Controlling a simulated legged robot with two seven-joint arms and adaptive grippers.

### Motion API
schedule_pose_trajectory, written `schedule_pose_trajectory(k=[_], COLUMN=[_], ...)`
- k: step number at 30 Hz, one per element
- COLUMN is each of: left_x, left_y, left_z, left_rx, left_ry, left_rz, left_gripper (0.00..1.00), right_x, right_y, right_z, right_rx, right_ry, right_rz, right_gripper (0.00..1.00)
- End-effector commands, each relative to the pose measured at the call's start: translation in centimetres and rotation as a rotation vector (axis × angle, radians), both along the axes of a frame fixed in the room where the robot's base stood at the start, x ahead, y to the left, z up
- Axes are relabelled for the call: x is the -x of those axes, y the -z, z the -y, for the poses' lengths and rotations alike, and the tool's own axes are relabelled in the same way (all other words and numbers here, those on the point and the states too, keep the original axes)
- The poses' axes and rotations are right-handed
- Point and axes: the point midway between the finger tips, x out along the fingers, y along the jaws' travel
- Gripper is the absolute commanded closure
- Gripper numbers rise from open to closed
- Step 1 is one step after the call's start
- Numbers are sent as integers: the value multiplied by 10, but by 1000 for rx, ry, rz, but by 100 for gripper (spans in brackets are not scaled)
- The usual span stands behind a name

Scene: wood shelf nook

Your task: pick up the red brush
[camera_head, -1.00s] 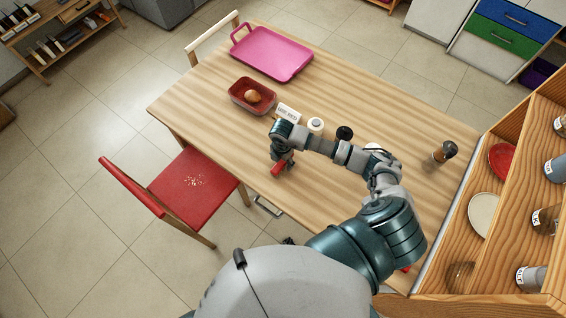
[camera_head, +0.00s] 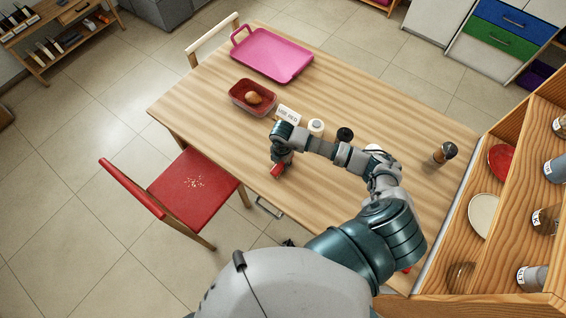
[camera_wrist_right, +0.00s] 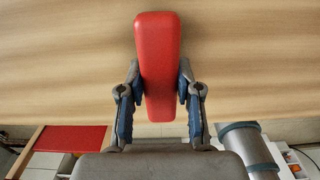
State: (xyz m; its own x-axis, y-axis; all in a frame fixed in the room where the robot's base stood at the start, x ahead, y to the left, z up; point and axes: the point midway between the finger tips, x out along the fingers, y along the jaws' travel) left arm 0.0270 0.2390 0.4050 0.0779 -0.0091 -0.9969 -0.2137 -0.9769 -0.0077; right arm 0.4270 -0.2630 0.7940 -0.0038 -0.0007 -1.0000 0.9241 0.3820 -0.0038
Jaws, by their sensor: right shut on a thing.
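The red brush (camera_head: 276,170) is at the near edge of the wooden table in the head view, partly hidden by my right gripper (camera_head: 280,162). In the right wrist view the red brush (camera_wrist_right: 158,55) stands out as a long red block between the two fingers of my right gripper (camera_wrist_right: 158,98). The fingers are shut on its lower part, one on each side. I cannot tell whether the brush touches the table. My left gripper is not in view.
On the table (camera_head: 190,105) are a pink tray (camera_head: 270,55), a red container (camera_head: 240,103) with a brown round item, a white label block (camera_head: 288,113), small jars and a pepper mill (camera_head: 445,152). A red chair (camera_head: 190,190) with crumbs stands at left; a wooden shelf (camera_head: 470,245) at right.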

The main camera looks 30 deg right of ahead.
Motion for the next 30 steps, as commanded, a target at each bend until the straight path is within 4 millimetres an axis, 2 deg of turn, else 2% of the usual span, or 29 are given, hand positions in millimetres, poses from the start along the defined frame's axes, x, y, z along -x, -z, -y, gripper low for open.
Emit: schedule_pose_trajectory(k=[7, 21, 25, 30], left_x=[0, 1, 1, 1], left_y=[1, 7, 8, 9], left_z=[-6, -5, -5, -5], left_rx=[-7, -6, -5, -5], left_ry=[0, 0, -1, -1], left_rz=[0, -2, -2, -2], left_gripper=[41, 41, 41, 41], right_x=[-1, 76, 92, 101], right_y=[-32, -41, -43, -45], right_z=[2, -90, -108, -118], right_rx=[-1, -4, -3, -1], right_ry=[-1, -6, -3, -1], right_rz=[5, 2, 1, 3], right_gripper=[100, 100, 100, 100])
